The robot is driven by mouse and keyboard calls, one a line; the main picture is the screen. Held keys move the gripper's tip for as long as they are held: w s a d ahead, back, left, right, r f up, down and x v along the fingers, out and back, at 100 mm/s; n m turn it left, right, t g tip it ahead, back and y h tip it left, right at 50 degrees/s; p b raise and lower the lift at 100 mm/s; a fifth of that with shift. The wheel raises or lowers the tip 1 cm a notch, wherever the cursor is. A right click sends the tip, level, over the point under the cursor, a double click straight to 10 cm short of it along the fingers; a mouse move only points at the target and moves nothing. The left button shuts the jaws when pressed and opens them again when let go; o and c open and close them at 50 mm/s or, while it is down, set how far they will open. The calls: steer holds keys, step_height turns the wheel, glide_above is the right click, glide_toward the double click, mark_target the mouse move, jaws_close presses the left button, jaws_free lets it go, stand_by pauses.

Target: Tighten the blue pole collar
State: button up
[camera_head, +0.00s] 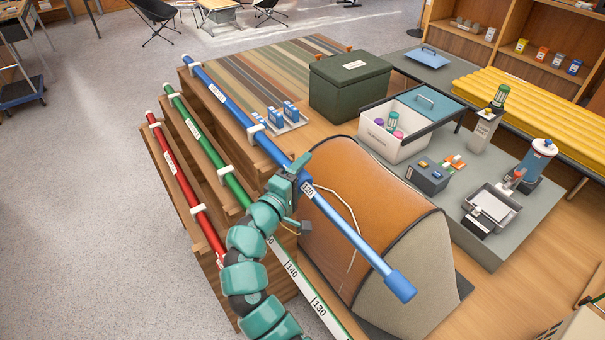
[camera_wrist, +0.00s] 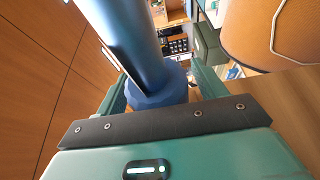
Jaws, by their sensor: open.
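The blue pole (camera_head: 345,228) slopes from upper left to lower right across the top of a stepped wooden stand, its lower end reaching over an orange-brown tent. The blue pole collar (camera_wrist: 158,88) is a darker, ridged ring around the pole. In the wrist view it lies between the two fingers of my gripper (camera_wrist: 160,80). The fingers are apart; I cannot tell whether either touches the collar. In the head view my gripper (camera_head: 299,186) is at the pole beside the "120" mark and mostly hides the collar.
Green (camera_head: 205,140) and red (camera_head: 178,172) poles lie in white clips on lower steps of the stand (camera_head: 212,175). The tent (camera_head: 350,190) is close right of my gripper. A dark green box (camera_head: 348,84) and a white bin (camera_head: 385,143) stand behind. Grey floor at left is clear.

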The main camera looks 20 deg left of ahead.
steer(key=c, duration=1)
steer(key=shift+r+p, duration=0.1)
steer(key=shift+p, duration=0.3)
steer(key=m+g+p, duration=0.1)
steer(key=g+p, duration=0.1)
steer(key=p, duration=0.1)
steer(key=shift+g+y, duration=0.3)
steer(key=shift+g, duration=0.1)
steer(key=g+y+p, duration=0.1)
steer(key=m+g+y+p, duration=0.1)
steer(key=g, duration=0.1)
steer(key=shift+f+g+p, duration=0.3)
steer(key=shift+f+p, duration=0.05)
steer(key=shift+f, duration=0.05)
steer(key=shift+s+a+f+m+g+y, duration=0.15)
steer(key=shift+m+g+y, duration=0.15)
steer(key=shift+g, duration=0.2)
steer(key=shift+f, duration=0.1)
